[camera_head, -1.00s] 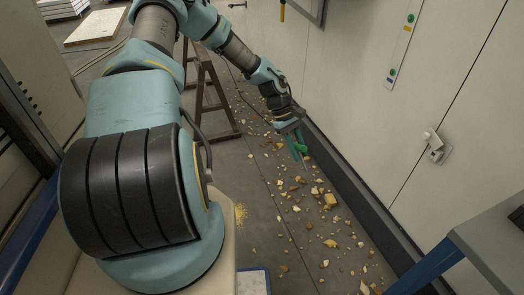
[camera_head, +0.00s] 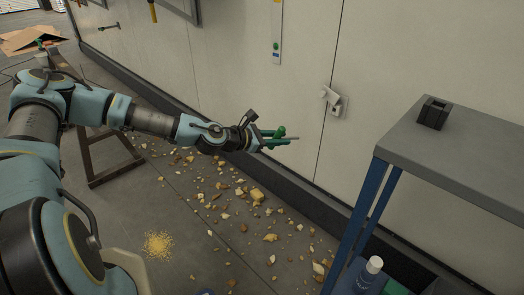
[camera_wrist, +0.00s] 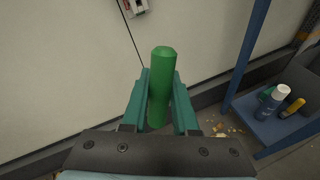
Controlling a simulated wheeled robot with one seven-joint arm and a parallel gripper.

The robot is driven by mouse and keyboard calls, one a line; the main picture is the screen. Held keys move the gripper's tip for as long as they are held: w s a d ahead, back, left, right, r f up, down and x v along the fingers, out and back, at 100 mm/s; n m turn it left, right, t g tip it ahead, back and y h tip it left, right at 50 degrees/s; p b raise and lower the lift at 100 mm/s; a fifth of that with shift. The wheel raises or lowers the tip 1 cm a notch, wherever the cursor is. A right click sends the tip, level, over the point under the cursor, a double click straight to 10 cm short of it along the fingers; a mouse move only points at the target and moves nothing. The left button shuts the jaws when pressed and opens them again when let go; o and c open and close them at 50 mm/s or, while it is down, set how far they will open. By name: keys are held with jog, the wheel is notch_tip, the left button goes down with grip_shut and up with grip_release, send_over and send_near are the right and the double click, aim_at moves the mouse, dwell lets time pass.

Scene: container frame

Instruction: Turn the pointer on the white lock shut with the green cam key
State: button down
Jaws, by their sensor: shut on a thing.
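The white lock (camera_head: 337,102) is on the pale wall panel beside a vertical seam in the head view. It has a rounded white knob and an angled part; which way its pointer is turned is too small to tell. Part of the lock shows at the top of the wrist view (camera_wrist: 136,6). The green cam key (camera_wrist: 160,85) is between the two teal fingers of my gripper (camera_wrist: 159,92), its green body standing out past the fingertips. In the head view my gripper (camera_head: 275,138) is shut on the key, left of and below the lock and apart from it.
A grey-topped table (camera_head: 465,150) with blue legs and a small black block (camera_head: 433,112) stands to the right. Its lower shelf holds bottles (camera_wrist: 280,95). Yellow and brown rubble (camera_head: 257,195) litters the floor. A narrow strip (camera_head: 277,35) hangs on the wall above the gripper.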

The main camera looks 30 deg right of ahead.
jog(key=s+d+r+n+t+h+b, duration=0.2)
jog(key=d+n+t+h+b, duration=0.1)
jog(key=d+b, duration=0.4)
jog(key=shift+d+t+b, duration=0.35)
jog(key=shift+t+b, duration=0.4)
jog(key=shift+t, duration=0.15)
jog(key=shift+s+a+r, duration=0.1)
jog(key=shift+s+r, duration=0.05)
jog(key=w+d+m+b, duration=0.2)
jog(key=d+m, duration=0.7)
jog(key=m, duration=1)
jog(key=shift+w+f+m+b, duration=0.15)
jog(key=shift+f+m+b, duration=0.05)
jog(key=shift+m+b, duration=0.15)
jog(key=shift+b+x, duration=0.5)
jog(key=shift+x, duration=0.9)
dwell(0.7)
